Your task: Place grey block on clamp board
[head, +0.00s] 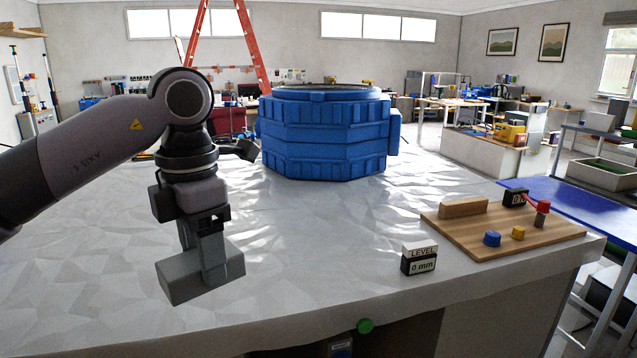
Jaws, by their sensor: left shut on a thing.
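The grey block (188,284) is a plain box near the front left of the white-covered table in the head view. My left gripper (213,262) points down and is shut on the block, its fingers hiding part of it. I cannot tell whether the block touches the table or hangs just above it. The wooden clamp board (470,236) lies at the table's right side. It carries a wooden bar (463,208), a blue knob (492,239), a yellow piece (518,232), a red-topped clamp part (541,212) and a small black display. My right gripper is not in view.
A large blue ribbed tank (325,140) stands at the table's back middle. A small level display (419,260) reading 0 mm stands left of the board. A green knob (365,326) is below the front edge. The table between block and display is clear.

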